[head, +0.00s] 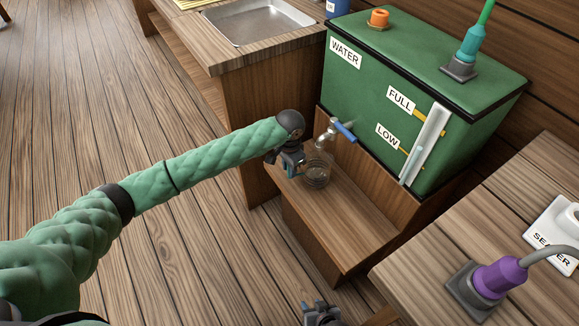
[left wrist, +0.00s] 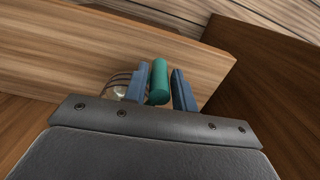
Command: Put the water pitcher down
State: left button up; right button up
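The water pitcher (head: 318,172) is clear with dark bands. It is upright at the wooden shelf below the blue-handled tap (head: 335,132) in the head view. I cannot tell whether its base touches the shelf. My left gripper (head: 293,168) is at the pitcher's left side. In the left wrist view, the green handle (left wrist: 158,84) is between the blue fingers of my left gripper (left wrist: 160,92), close to both, and part of the pitcher (left wrist: 117,87) shows at left. My right gripper (head: 322,315) is at the bottom edge, partly cut off, away from the pitcher.
The green water tank (head: 370,75) stands behind the shelf (head: 345,222). A counter with a metal sink (head: 258,20) is at the upper left. The shelf's front is bare.

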pick_arm(q)
jog(key=shift+o, duration=1.1)
notch_tip(320, 180, up, 11)
jog(key=shift+f+p, duration=0.1)
jog(key=shift+p, duration=0.2)
jog(key=shift+r, duration=0.7)
